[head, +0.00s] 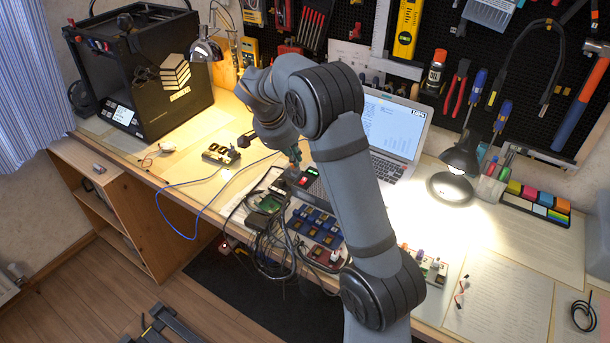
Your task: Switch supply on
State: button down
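The supply (313,187) looks to be the small dark box with a red and a green lit display, on the bench left of the laptop. My arm partly covers it. My gripper (293,157) points down just above and behind the box's display end, close to it in the picture. Its fingers are small and dark here, so I cannot tell whether they are open or touch the box. The supply's switch is too small to make out.
A laptop (392,130) stands behind my arm. Tangled cables (268,228) and blue-red modules (318,222) lie in front of the supply. A 3D printer (140,75) stands at left, a lit lamp (458,160) at right. Tools hang on the pegboard (540,75).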

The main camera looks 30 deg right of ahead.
aim_at(303, 181)
jog(key=p+x, duration=0.2)
jog(key=x, duration=0.9)
jog(key=shift+d+f, duration=0.25)
jog(key=shift+r, duration=0.1)
